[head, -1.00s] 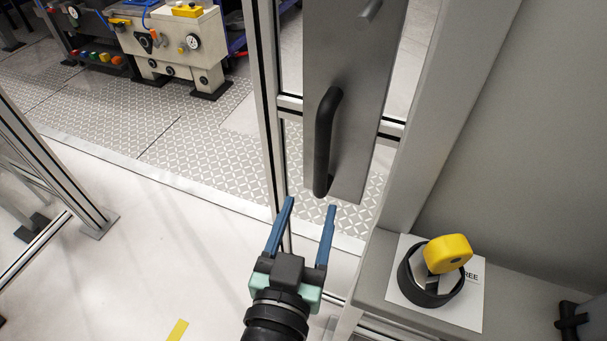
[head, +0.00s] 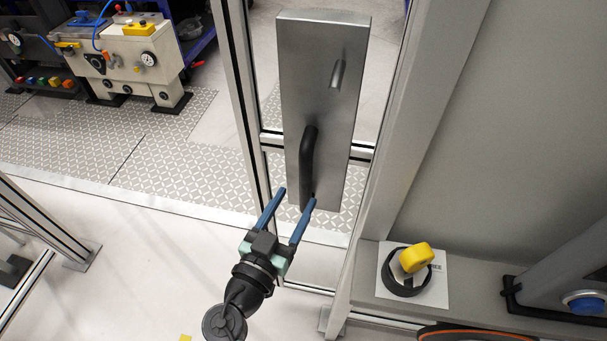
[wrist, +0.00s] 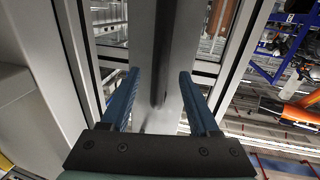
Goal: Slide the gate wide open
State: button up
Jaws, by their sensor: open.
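The gate is an aluminium-framed panel, and its frame (head: 240,110) stands upright in the head view. A grey metal plate (head: 315,75) on it carries a dark vertical handle (head: 307,165) and, higher up, a small metal lever (head: 338,75). My gripper (head: 296,196) has two blue fingers, spread apart and empty, at the lower end of the handle. In the wrist view the handle (wrist: 160,75) runs down between the open fingers (wrist: 157,80). I cannot tell whether either finger touches it.
A yellow knob (head: 416,257) in a dark ring sits on a white label on the grey ledge (head: 368,285) at right. A grey post (head: 420,120) stands right of the plate. A beige machine (head: 130,60) stands at the back left. Light floor (head: 130,260) lies clear at left.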

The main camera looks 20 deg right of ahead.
aim_at(303, 187)
jog(key=p+x, duration=0.1)
jog(key=x, duration=0.5)
jog(key=shift+w+d, duration=0.1)
jog(key=shift+c, duration=0.4)
jog(key=shift+f, duration=0.1)
grip_shut()
dwell(0.6)
